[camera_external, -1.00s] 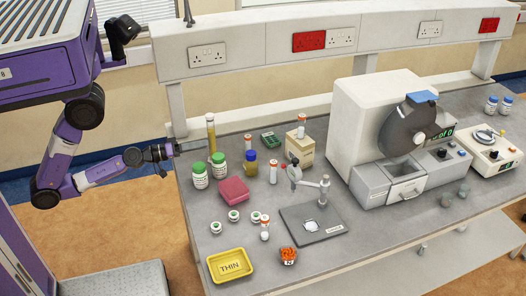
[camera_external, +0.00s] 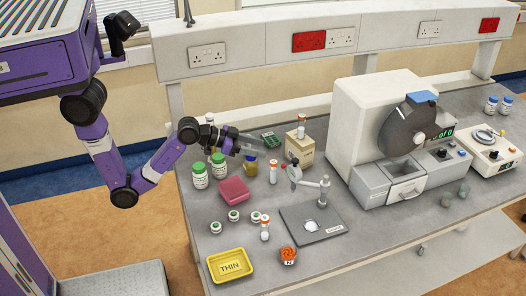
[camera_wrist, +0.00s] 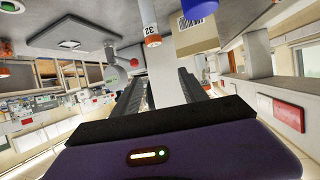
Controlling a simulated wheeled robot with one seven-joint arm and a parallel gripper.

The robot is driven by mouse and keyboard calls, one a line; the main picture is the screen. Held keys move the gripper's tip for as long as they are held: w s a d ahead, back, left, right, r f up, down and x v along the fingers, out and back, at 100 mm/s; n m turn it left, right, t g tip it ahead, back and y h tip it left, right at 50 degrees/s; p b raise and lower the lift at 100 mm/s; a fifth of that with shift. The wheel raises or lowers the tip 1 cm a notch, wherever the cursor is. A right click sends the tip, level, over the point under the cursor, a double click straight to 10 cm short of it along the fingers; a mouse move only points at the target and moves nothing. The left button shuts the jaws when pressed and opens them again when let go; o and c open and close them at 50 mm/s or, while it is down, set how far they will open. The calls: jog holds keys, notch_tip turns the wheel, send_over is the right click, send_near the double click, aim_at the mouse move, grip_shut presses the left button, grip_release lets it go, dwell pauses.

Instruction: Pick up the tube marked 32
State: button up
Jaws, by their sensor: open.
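The tube marked 32 (camera_wrist: 150,22) is white with an orange-red cap and shows at the top of the upside-down wrist view, ahead of and off to one side of my fingers. It appears to be the upright tube (camera_external: 273,174) right of the blue-capped jar in the external view; its number is unreadable there. My gripper (camera_external: 250,147) is open and above the back left of the bench, up and left of that tube and apart from it. Its two dark fingers (camera_wrist: 163,76) show nothing between them.
A blue-capped amber jar (camera_external: 250,165) stands close left of the tube, and a magnifier stand (camera_external: 294,174) close right. A beige block (camera_external: 299,150) holding another tube is behind. Green-capped bottles (camera_external: 199,176) and a red box (camera_external: 233,190) stand front left.

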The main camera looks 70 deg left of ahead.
send_near(273, 163)
jog(key=w+f, duration=0.2)
jog(key=w, duration=0.2)
jog(key=x, duration=0.2)
jog(key=f+x, duration=0.1)
jog(key=x, duration=0.2)
jog(key=shift+s+d+p, duration=0.2)
jog(key=shift+p, duration=0.1)
jog(key=shift+r, duration=0.1)
grip_shut()
